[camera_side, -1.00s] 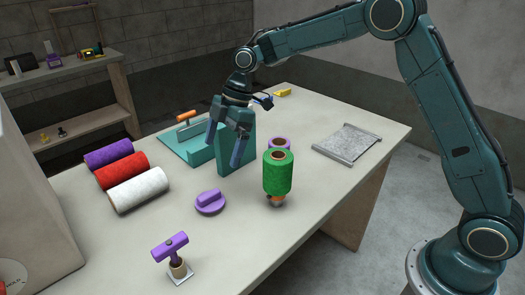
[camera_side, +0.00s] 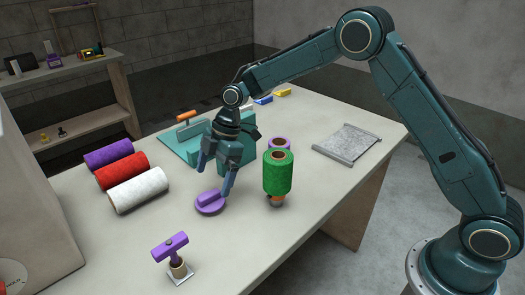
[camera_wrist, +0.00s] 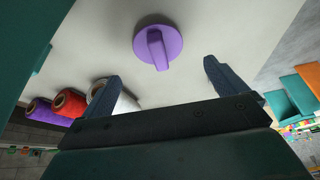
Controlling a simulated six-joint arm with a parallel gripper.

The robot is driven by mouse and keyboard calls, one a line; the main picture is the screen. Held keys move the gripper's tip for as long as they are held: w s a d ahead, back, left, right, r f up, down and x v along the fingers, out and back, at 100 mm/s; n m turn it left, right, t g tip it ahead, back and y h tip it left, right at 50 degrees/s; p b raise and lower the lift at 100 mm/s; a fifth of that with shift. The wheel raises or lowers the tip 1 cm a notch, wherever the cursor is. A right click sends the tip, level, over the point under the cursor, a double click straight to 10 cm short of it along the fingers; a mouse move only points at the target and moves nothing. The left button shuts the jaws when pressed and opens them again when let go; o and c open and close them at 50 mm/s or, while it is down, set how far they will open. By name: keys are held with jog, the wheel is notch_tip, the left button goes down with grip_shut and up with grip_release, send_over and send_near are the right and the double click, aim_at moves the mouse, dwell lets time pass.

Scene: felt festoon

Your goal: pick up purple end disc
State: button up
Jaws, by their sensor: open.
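The purple end disc (camera_side: 210,203) lies flat on the table, a round plate with a raised bar handle on top. In the wrist view the disc (camera_wrist: 158,44) sits beyond the fingertips, roughly between them sideways, with its handle pointing toward my gripper. My gripper (camera_side: 214,180) is open and empty, pointing down just above and behind the disc in the side view. Its two fingers (camera_wrist: 160,78) are spread wider than the handle. I see no contact with the disc.
A green spool (camera_side: 278,172) stands close at the right. Purple, red and white rolls (camera_side: 138,195) lie at the left. A purple T-handled piece (camera_side: 170,247) stands in front. A teal tray (camera_side: 178,143) and a grey mat (camera_side: 347,144) lie farther back.

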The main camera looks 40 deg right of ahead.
aim_at(209, 194)
jog(key=shift+a+f, duration=0.25)
jog(key=shift+f, duration=0.35)
jog(key=shift+x, duration=2.55)
jog(key=shift+d, duration=0.1)
jog(key=c, duration=1.1)
